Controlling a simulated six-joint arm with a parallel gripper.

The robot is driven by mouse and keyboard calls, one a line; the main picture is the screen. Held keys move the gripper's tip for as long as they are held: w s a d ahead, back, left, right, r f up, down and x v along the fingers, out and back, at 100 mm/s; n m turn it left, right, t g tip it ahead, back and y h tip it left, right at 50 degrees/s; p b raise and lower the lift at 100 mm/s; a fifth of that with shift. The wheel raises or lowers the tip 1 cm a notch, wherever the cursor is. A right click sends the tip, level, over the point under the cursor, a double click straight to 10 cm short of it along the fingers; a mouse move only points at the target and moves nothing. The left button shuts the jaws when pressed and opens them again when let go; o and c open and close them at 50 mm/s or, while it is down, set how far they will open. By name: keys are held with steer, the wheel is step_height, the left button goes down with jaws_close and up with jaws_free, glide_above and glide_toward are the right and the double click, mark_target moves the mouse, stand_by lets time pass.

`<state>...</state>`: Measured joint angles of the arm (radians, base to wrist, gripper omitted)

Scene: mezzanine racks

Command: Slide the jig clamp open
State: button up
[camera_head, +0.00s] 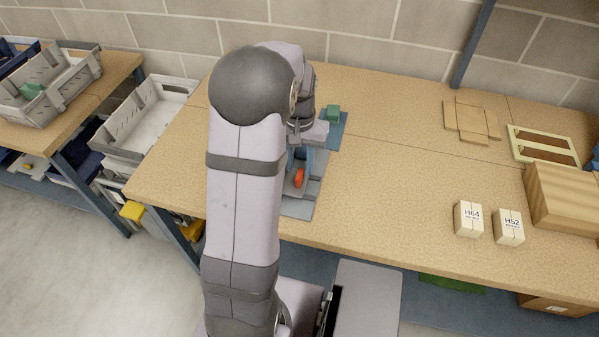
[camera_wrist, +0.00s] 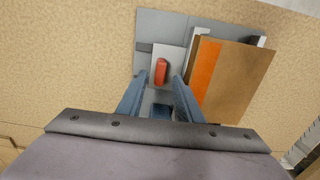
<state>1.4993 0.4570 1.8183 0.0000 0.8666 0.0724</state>
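The jig clamp shows in the wrist view as a pale grey sliding plate with an upright red handle (camera_wrist: 161,71), on a darker grey base (camera_wrist: 160,25). My gripper (camera_wrist: 159,84) is open, with one blue finger on each side of the handle's line. The handle appears between or just beyond the fingertips; I cannot tell whether they touch it. A brown board with an orange stripe (camera_wrist: 235,78) lies to the right of the handle, beside pale brackets. In the head view the red handle (camera_head: 299,177) shows beside my arm, which hides much of the jig.
A green block (camera_head: 333,113) sits behind the jig. Two small labelled boxes (camera_head: 468,219) (camera_head: 509,227), a wooden box (camera_head: 565,200) and flat cardboard (camera_head: 471,120) are on the right. A grey bin (camera_head: 150,115) stands left. The middle of the bench (camera_head: 400,170) is clear.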

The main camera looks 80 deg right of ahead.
mark_target(300, 174)
steer(key=shift+f+p, duration=0.55)
steer(key=shift+f, duration=1.95)
jaws_close()
